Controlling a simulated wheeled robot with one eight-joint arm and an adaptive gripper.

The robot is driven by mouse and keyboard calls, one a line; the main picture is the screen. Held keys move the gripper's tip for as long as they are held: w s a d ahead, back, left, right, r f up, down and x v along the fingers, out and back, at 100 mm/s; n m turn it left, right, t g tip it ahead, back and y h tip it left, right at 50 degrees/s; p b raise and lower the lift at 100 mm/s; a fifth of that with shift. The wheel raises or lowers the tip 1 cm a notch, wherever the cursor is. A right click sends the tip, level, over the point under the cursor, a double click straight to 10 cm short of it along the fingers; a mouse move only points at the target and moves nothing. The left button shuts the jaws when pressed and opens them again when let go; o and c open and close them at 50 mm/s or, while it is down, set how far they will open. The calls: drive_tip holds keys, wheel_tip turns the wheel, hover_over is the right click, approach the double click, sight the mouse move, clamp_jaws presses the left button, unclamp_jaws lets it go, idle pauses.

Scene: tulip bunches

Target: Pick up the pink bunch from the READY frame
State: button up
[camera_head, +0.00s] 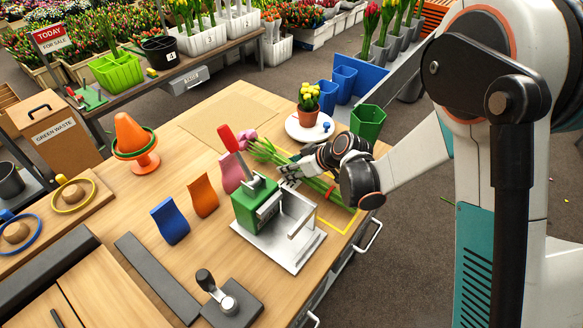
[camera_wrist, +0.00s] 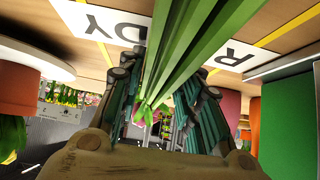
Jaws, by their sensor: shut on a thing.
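The pink bunch (camera_head: 266,152) has pink tulip heads at its left end and long green stems running down to the right in the head view. My gripper (camera_head: 293,172) is closed across its stems. In the wrist view the green stems (camera_wrist: 196,48) run between the fingers of my gripper (camera_wrist: 165,112), with a pink head beyond. The yellow outline of the READY frame (camera_head: 346,227) shows on the table under and around the stems. Its lettering shows upside down in the wrist view, partly covered by the stems. I cannot tell whether the bunch clears the table.
A green and grey press with a red handle (camera_head: 257,205) stands close in front of my gripper. A potted yellow plant (camera_head: 308,104) on a white plate and a green bucket (camera_head: 367,122) stand behind. Blue, orange and pink sleeves (camera_head: 203,196) stand to the left.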

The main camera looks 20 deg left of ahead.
wheel_tip(320, 180, up, 20)
drive_tip(key=p, duration=0.7)
